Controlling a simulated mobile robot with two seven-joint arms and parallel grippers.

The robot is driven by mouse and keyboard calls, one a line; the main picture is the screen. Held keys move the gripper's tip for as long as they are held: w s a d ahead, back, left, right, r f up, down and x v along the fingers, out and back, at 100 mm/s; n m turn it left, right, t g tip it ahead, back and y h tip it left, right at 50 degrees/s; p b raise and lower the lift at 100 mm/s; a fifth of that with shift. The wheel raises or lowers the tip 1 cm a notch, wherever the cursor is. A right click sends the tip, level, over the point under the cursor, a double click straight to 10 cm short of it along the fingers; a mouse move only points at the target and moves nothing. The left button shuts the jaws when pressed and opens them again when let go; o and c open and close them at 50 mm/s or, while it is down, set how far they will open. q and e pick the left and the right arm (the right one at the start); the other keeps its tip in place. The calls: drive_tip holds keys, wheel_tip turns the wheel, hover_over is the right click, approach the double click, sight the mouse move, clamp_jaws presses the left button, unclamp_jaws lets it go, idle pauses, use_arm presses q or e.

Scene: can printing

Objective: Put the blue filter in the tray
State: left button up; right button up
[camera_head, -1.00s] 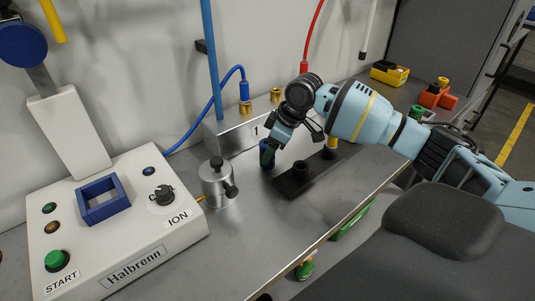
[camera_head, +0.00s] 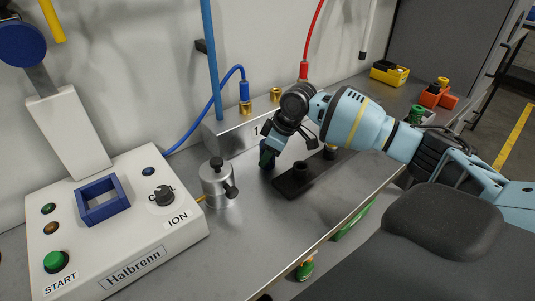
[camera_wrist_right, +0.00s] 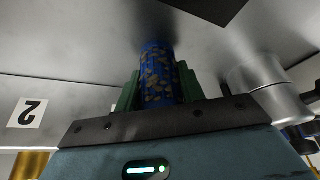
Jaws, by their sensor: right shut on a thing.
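The blue filter (camera_wrist_right: 158,72) is a blue cylinder with brownish speckles. It stands between the green fingers of my right gripper (camera_wrist_right: 160,90), which is shut on it. In the head view the right gripper (camera_head: 268,157) is low over the grey bench, in front of the metal block and just left of the black tray (camera_head: 291,190). The filter is mostly hidden there by the fingers. I cannot tell whether its end touches the bench. The tray is a long dark strip with dark round holders; its far end is partly behind my arm. My left gripper is not in view.
A metal canister (camera_head: 216,183) with a side knob stands left of the gripper. The metal block (camera_head: 228,134) with brass fittings is behind it. A white control box (camera_head: 120,215) fills the left. Yellow (camera_head: 390,73) and orange (camera_head: 437,98) bins stand at the far right.

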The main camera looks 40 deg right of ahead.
wheel_tip(320, 180, up, 10)
idle(0.6)
